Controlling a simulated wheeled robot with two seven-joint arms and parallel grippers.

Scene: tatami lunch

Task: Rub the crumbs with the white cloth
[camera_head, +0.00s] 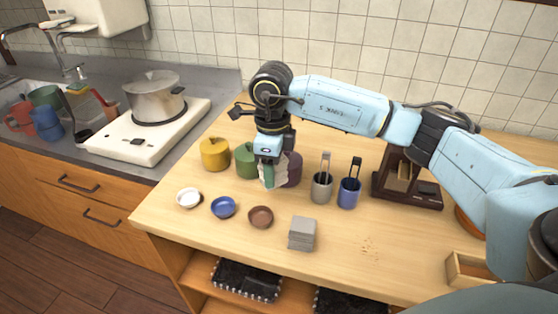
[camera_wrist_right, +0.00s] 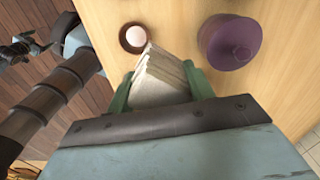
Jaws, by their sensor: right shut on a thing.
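My right gripper (camera_head: 268,182) is shut on the white cloth (camera_wrist_right: 160,80), which looks folded and pokes out between the green fingers in the right wrist view. In the head view the cloth and fingers hang above the table, in front of the green pot (camera_head: 246,161) and the purple pot (camera_head: 293,170). The crumbs (camera_head: 370,246) are small brown specks on the table's right part, well to the right of the gripper.
A grey stack (camera_head: 302,234) lies between the gripper and the crumbs. White (camera_head: 188,198), blue (camera_head: 223,207) and brown (camera_head: 260,216) bowls line the front. Grey (camera_head: 321,188) and blue (camera_head: 349,194) utensil cups and a dark wooden rack (camera_head: 408,186) stand behind. The table around the crumbs is clear.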

